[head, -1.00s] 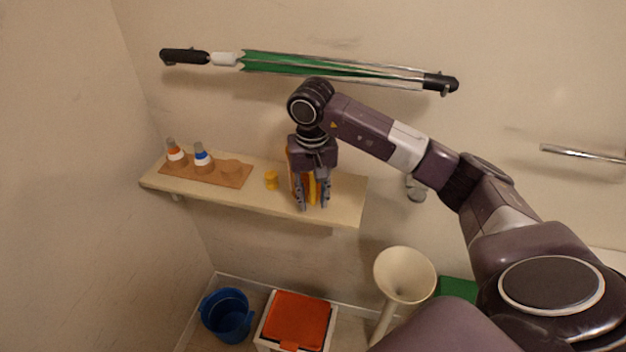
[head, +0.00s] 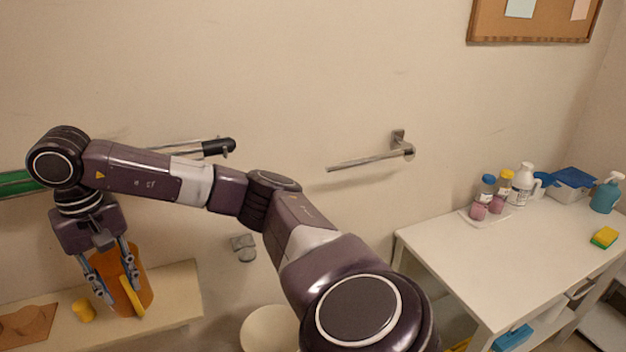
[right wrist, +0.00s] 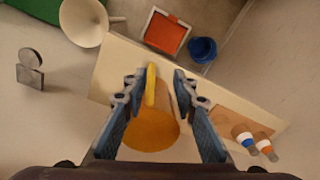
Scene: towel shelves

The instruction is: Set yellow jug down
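The yellow jug, with an orange-looking body (head: 112,268) and a yellow handle (head: 132,298), stands upright on the wooden wall shelf (head: 178,293). My right gripper (head: 122,294) points down over it, with its fingers apart in front of the jug. In the right wrist view the jug (right wrist: 152,137) lies between the two open fingers (right wrist: 157,98), and its handle (right wrist: 151,85) shows between them with gaps at both sides. No finger clearly presses on it. My left gripper is not in view.
A small yellow cup (head: 83,310) and a wooden board (head: 28,324) lie left of the jug. A towel rail (head: 365,161) is on the wall. A white table (head: 500,262) with bottles stands at the right. The shelf's right end is clear.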

